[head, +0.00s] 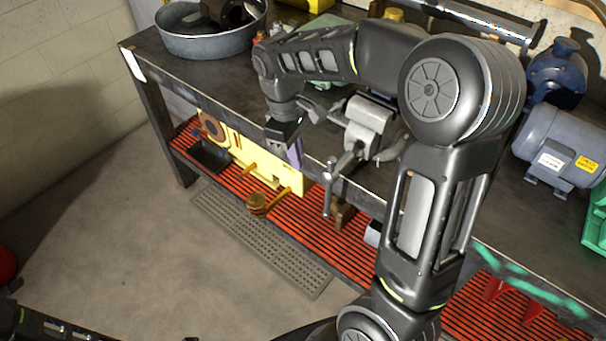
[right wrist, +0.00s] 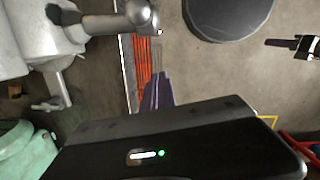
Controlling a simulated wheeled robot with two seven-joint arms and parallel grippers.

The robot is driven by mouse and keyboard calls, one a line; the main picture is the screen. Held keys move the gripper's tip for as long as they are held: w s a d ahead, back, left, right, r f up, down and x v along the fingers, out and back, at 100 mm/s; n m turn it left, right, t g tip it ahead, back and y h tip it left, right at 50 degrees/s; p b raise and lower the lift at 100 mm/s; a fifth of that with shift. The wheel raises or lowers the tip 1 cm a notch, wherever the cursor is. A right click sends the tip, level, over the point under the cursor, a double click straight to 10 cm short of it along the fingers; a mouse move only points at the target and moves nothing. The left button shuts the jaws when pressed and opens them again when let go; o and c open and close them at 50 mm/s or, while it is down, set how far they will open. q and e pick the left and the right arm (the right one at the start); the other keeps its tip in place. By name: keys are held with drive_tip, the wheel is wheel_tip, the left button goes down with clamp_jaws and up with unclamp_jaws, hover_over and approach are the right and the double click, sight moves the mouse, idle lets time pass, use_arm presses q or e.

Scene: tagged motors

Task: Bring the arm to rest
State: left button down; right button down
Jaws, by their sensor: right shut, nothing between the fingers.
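My right arm reaches across the workbench (head: 225,98) in the head view. My right gripper (head: 297,153) hangs by the bench's front edge, left of the grey vise, with its fingers pointing down. Its purplish fingers are together and empty, and they also show in the right wrist view (right wrist: 156,90). A blue-grey motor (head: 535,140) with a white and a yellow tag stands on the bench at the right. A dark slender part at the right of the right wrist view may be my left gripper (right wrist: 290,43); its fingers are unclear.
The grey vise (head: 369,122) with its hanging handle is close beside my right gripper. A metal tub (head: 205,45) stands at the back left. A yellow box (head: 240,158) sits on the red slatted lower shelf (head: 295,222). The floor at left is mostly clear.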

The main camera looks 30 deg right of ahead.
drive_tip(key=shift+w+a+r, duration=0.1)
drive_tip(key=shift+w+r, duration=0.05)
drive_tip(key=shift+r, duration=0.35)
drive_tip(key=shift+w+a+r, duration=0.1)
drive_tip(key=shift+w+r, duration=0.05)
drive_tip(key=shift+r, duration=0.3)
